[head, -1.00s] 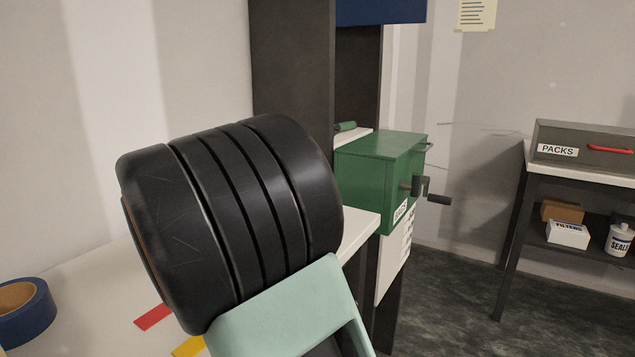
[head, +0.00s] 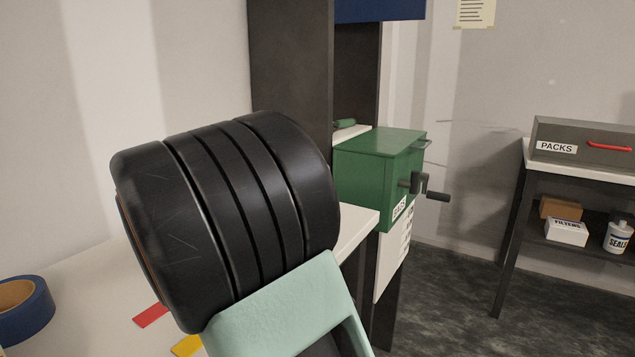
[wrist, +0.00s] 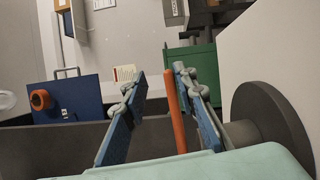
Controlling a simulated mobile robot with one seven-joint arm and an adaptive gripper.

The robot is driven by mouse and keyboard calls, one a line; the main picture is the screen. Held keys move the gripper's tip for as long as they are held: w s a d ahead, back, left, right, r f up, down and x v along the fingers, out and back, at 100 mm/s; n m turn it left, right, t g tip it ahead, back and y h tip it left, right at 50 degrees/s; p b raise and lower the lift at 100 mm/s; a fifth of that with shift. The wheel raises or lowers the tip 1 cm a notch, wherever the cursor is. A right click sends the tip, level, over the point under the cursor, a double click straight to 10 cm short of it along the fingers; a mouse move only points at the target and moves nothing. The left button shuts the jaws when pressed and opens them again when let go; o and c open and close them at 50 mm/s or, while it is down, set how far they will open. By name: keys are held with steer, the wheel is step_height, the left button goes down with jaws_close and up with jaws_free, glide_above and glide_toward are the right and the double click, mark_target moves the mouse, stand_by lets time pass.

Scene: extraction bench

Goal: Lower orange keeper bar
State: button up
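The orange keeper bar (wrist: 175,112) shows in the wrist view as a slim, nearly upright orange rod. My gripper (wrist: 159,76) is open, its two blue-and-grey fingers spread on either side of the rod. The rod appears closer to the right finger; I cannot tell whether they touch, or how deep it sits between the fingers. Its lower end is hidden behind my gripper's body. In the head view I see neither the bar nor my gripper; my own arm fills the middle.
A green box (head: 378,168) with a crank (head: 424,187) stands beside a dark upright frame (head: 292,75). It also shows in the wrist view (wrist: 190,62). A blue panel (wrist: 80,97) carries an orange round part (wrist: 41,99). Blue tape (head: 27,310) lies on the white bench (head: 85,272).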

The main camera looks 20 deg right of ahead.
steer(key=v, duration=1.1)
steer(key=shift+a, duration=0.25)
